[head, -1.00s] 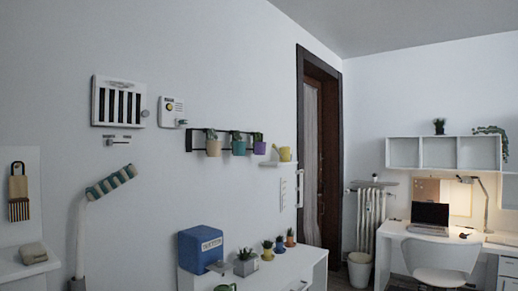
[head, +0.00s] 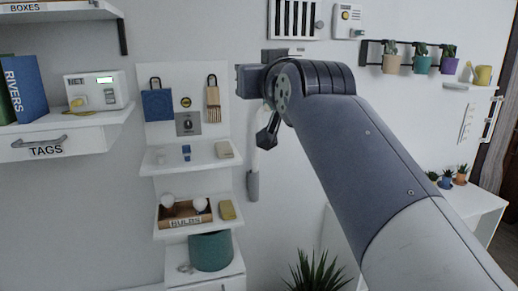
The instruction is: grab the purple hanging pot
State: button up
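The purple hanging pot (head: 449,65) holds a small green plant and hangs at the right end of a dark wall rail in the head view. A teal pot (head: 422,65) and a beige pot (head: 391,64) hang to its left on the same rail. My arm crosses the picture from the lower right, and my dark gripper (head: 267,134) is at its far end, well left of the purple pot and apart from it. The fingers are small and partly hidden by the wrist, so their opening does not show.
A yellow watering can (head: 483,74) stands on a small shelf right of the pots. A white desk (head: 471,215) with small potted plants is below. Wall shelves with a bulbs box (head: 187,212) stand left of my arm. A spiky plant (head: 317,272) is at the bottom.

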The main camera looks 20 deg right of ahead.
aim_at(448, 66)
jog(key=i+l, duration=0.1)
jog(key=l, duration=0.6)
jog(key=i+l, duration=0.1)
jog(key=l, duration=0.6)
jog(key=i+l, duration=0.1)
jog(key=l, duration=1.25)
jog(key=i+l, duration=0.15)
jog(key=l, duration=0.55)
jog(key=i+l, duration=0.1)
jog(key=l, duration=0.6)
jog(key=i+l, duration=0.1)
jog(key=l, duration=0.6)
jog(key=i+l, duration=0.5)
jog(key=l, duration=0.25)
jog(key=i+l, duration=0.2)
jog(key=l, duration=0.15)
